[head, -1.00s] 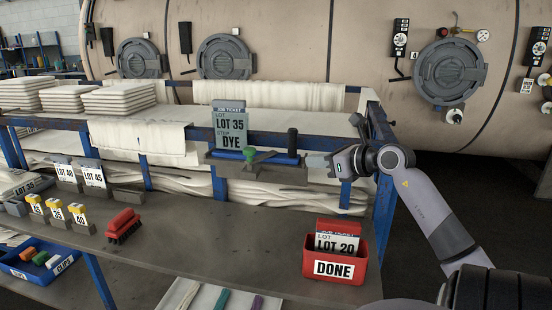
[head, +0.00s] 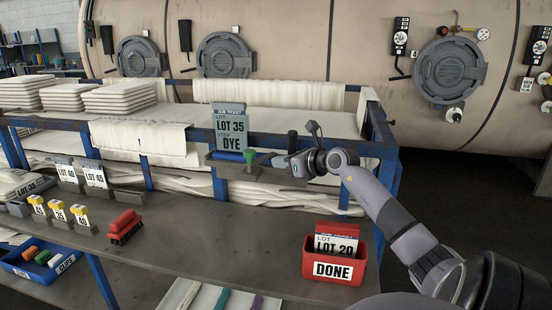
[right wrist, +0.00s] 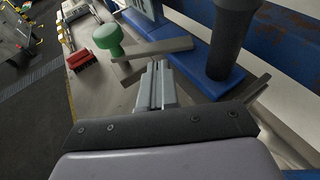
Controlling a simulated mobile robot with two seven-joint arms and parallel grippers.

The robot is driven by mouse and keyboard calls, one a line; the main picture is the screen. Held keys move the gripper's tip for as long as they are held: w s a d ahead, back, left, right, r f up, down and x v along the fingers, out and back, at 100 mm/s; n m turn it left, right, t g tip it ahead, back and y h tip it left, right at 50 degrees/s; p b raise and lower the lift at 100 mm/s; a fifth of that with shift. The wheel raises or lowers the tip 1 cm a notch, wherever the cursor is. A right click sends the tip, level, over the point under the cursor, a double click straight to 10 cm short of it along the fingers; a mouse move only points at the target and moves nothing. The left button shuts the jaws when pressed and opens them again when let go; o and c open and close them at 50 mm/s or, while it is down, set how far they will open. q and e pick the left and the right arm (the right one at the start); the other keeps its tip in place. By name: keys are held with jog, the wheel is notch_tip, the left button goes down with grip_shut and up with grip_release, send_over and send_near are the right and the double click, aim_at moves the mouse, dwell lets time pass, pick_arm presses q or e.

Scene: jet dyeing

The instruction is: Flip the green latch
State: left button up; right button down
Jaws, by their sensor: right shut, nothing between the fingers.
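The green latch (head: 250,154) is a mushroom-shaped knob on the front of a grey holder with a blue bar (head: 228,156). It also shows in the right wrist view (right wrist: 108,36), upright at the upper left. My right gripper (head: 276,161) is just right of the green latch, its fingers shut and empty. In the right wrist view the closed fingertips (right wrist: 157,68) point toward the grey holder edge, with the green latch ahead and to the left. I cannot tell whether they touch the holder. The left gripper is not in view.
A black upright handle (head: 292,139) stands close to my right gripper. A red DONE bin (head: 334,269) and a red brush (head: 125,226) are on the grey bench (head: 210,243), whose middle is clear.

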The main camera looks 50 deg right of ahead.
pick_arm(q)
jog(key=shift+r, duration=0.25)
pick_arm(e)
jog(key=shift+w, duration=1.05)
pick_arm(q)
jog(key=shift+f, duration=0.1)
pick_arm(e)
jog(key=shift+f, duration=0.1)
